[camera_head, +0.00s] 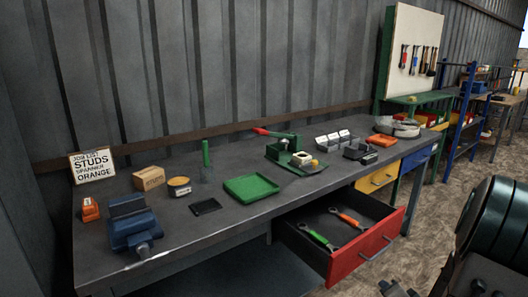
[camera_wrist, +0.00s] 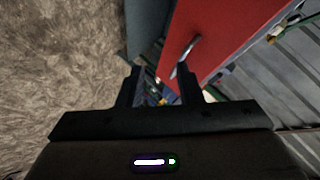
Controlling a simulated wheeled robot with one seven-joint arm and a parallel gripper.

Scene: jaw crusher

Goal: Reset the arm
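My gripper (camera_wrist: 162,84) shows in the wrist view with its two dark fingers apart and nothing held between them. The red drawer (camera_wrist: 213,35) and its handle (camera_wrist: 185,58) are beyond the fingertips, and I see no contact. In the head view, part of my dark arm (camera_head: 500,225) is at the lower right, in front of the bench. The red drawer (camera_head: 362,262) there is pulled open. A green spanner (camera_head: 319,237) and an orange spanner (camera_head: 348,219) lie in it.
The bench (camera_head: 230,215) holds a blue vise (camera_head: 131,226), a green tray (camera_head: 251,187), a green press (camera_head: 285,148), small bins (camera_head: 357,151) and a job sign (camera_head: 92,165). The open drawer juts into the floor space. Brown floor (camera_head: 445,205) is clear beside it.

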